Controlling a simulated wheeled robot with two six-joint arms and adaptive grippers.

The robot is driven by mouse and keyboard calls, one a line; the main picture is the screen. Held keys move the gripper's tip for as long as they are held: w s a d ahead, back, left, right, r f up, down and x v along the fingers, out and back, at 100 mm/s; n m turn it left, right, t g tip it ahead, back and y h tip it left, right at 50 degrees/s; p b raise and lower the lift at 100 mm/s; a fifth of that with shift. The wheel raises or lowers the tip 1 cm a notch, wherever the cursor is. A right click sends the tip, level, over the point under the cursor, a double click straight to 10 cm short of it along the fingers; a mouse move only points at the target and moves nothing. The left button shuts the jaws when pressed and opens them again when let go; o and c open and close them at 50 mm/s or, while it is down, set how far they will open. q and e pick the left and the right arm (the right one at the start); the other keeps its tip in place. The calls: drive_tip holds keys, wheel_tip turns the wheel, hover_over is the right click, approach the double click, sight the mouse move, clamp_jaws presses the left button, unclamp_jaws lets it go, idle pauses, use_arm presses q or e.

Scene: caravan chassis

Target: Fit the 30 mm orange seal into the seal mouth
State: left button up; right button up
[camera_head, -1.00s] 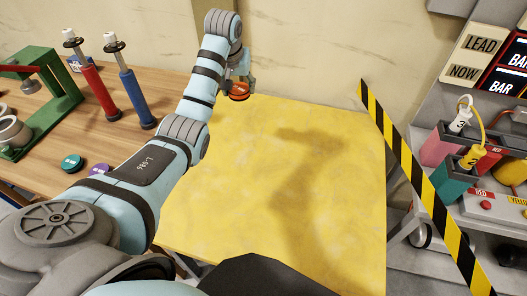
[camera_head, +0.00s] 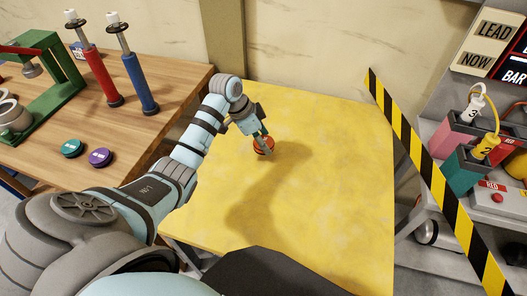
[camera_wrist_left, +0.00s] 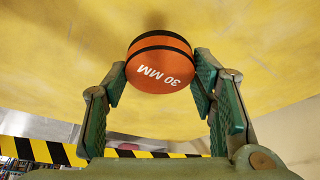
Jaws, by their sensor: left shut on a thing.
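The orange seal (camera_head: 263,146) is a short disc with a dark band, and "30 MM" is printed on its face in the left wrist view (camera_wrist_left: 160,68). My left gripper (camera_head: 259,141) is shut on it, with green-padded fingers on both sides of the seal in the left wrist view (camera_wrist_left: 164,84). The gripper points down and holds the seal over the left part of the yellow table top (camera_head: 320,190). A gap between seal and table is hard to judge. I cannot identify the seal mouth. My right gripper is not in view.
On the wooden bench (camera_head: 165,100) stand a green press frame (camera_head: 50,88), a red cylinder (camera_head: 98,78), a blue cylinder (camera_head: 138,80), a teal disc (camera_head: 72,148) and a purple disc (camera_head: 99,157). A striped barrier (camera_head: 420,165) bounds the right. The yellow top is otherwise clear.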

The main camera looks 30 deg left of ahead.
sight(263, 157)
use_arm(q)
wheel_tip(263, 157, down, 4)
drive_tip(key=shift+f+b, duration=0.2)
drive_tip(key=shift+b, duration=0.1)
drive_tip(key=shift+f, duration=0.15)
drive_tip(key=o, duration=1.1)
drive_tip(key=shift+o, duration=0.2)
